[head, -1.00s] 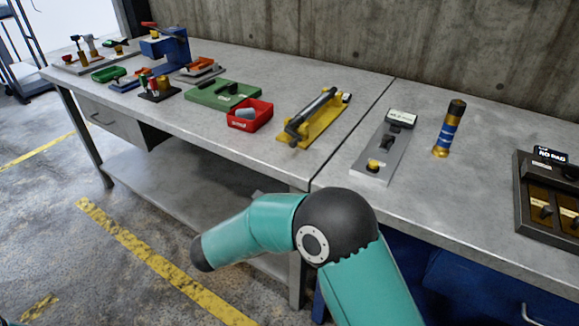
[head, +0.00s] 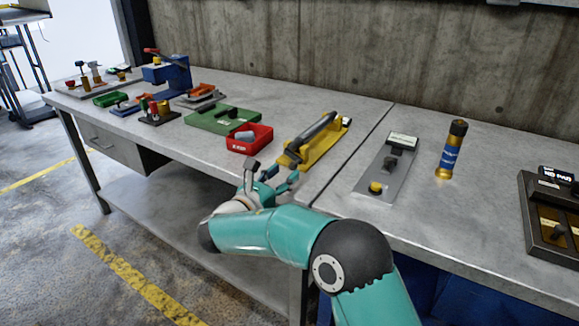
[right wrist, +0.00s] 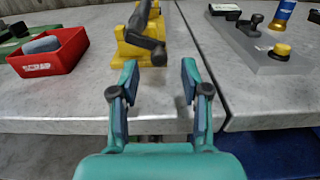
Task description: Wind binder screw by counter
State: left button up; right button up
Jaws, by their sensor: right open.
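A yellow fixture (head: 325,148) with a long dark bar (head: 313,134) along it stands near the table's front edge; I cannot tell for sure that it carries the binder screw. A grey plate (head: 404,167) with a labelled block, a black knob (head: 391,163) and a yellow button (head: 376,187) lies to its right. I cannot read a counter. My right gripper (head: 272,177) is open and empty at the table's front edge, just short of the yellow fixture. In the right wrist view, the gripper (right wrist: 160,82) faces the fixture (right wrist: 133,50) without touching it. My left gripper is not in view.
A red bin (head: 249,144) with a grey piece stands left of the fixture, with a green plate (head: 205,117) beyond. A brass and blue cylinder (head: 451,150) stands upright at the right, near a dark panel (head: 538,218). A seam divides the tabletop. A concrete wall stands behind.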

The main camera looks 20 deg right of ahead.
aim_at(292, 166)
jog(key=shift+x, duration=2.65)
